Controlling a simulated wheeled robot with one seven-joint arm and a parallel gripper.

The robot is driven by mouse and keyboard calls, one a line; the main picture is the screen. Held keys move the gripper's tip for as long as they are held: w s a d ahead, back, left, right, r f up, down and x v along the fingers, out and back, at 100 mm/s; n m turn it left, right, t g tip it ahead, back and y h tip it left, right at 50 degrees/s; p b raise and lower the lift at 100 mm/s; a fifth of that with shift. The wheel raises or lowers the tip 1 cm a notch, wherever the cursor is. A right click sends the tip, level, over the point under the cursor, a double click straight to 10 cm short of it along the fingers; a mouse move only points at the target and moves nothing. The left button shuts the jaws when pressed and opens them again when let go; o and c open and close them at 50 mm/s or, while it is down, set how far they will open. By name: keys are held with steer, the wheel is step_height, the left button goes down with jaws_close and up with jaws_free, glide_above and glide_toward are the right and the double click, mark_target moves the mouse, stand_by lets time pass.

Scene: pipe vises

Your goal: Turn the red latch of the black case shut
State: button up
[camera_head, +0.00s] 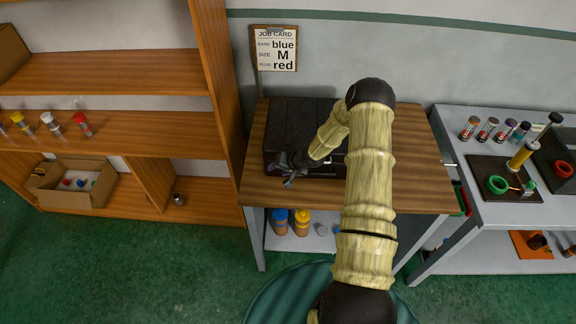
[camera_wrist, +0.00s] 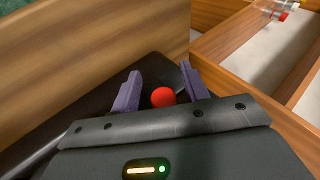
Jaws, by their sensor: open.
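The black case (camera_head: 290,122) lies closed on the wooden bench top, partly behind my arm; its dark surface also shows in the wrist view (camera_wrist: 98,107). The red latch (camera_wrist: 163,97) shows in the wrist view as a round red knob between my two purple fingers. In the head view my gripper hides it. My gripper (camera_head: 290,172) is at the front left part of the case; in the wrist view its fingers (camera_wrist: 160,72) are apart, one on each side of the red knob. I cannot tell whether either finger touches it.
The wooden bench (camera_head: 410,190) has bare top to the right of the case. A job card (camera_head: 276,49) hangs behind it. A wooden shelf (camera_head: 215,70) stands close on the left. A grey table (camera_head: 450,140) with tubes and pipe vises stands on the right.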

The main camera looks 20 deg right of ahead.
steer(key=p+v, duration=0.2)
steer(key=v, duration=1.5)
steer(key=s+a+r+n+g+h+b, duration=0.1)
steer(key=s+a+r+b, duration=0.3)
steer(key=s, duration=0.5)
steer(key=s+a+r+n+g+h+b, duration=0.2)
steer(key=s+a+r+n+h+b, duration=0.1)
steer(key=s+a, duration=0.5)
step_height(320, 180, up, 3)
steer(key=shift+s+f+n+g+h+b, duration=0.25)
steer(key=shift+s+n+h+b, duration=0.2)
steer(key=shift+s, duration=0.3)
